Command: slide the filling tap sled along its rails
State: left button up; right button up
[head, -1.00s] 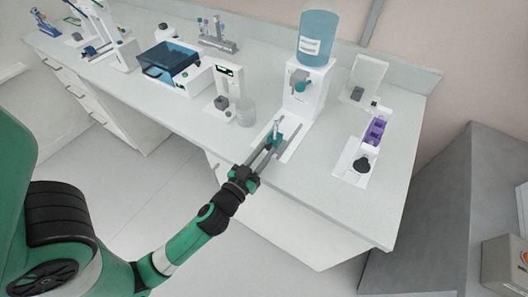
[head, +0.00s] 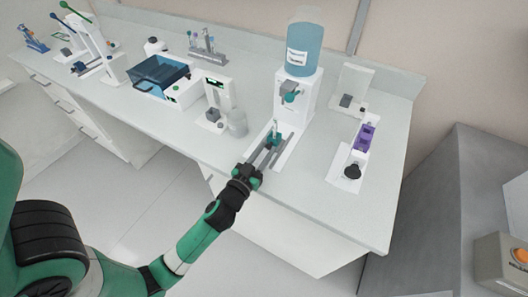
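The filling tap dispenser is a white tower (head: 291,106) with a blue bottle (head: 304,48) on top and a teal-and-grey tap (head: 290,93). The white track plate (head: 290,152) runs from its foot towards the bench's front edge. The small teal sled (head: 273,138) is on this track, short of the tower, with a slim upright part on it. My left gripper (head: 266,152) reaches over the front edge, with grey bars extending to the sled. I cannot tell fingers from rails there, or whether the fingers grip the sled. My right gripper is not in view.
Left of the track stand a clear beaker (head: 237,124) and a white device (head: 216,98). Farther left is a blue-lidded box (head: 160,78). On the right are a purple rack (head: 365,137) and a black round knob (head: 352,172). The bench's front right is clear.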

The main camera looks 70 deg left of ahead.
pick_arm(q)
jog(key=o, duration=0.3)
jog(key=b+v, duration=0.3)
jog(key=v, duration=0.8)
jog(key=shift+s+d, duration=0.2)
jog(key=shift+s, duration=0.05)
jog(key=shift+o, duration=0.2)
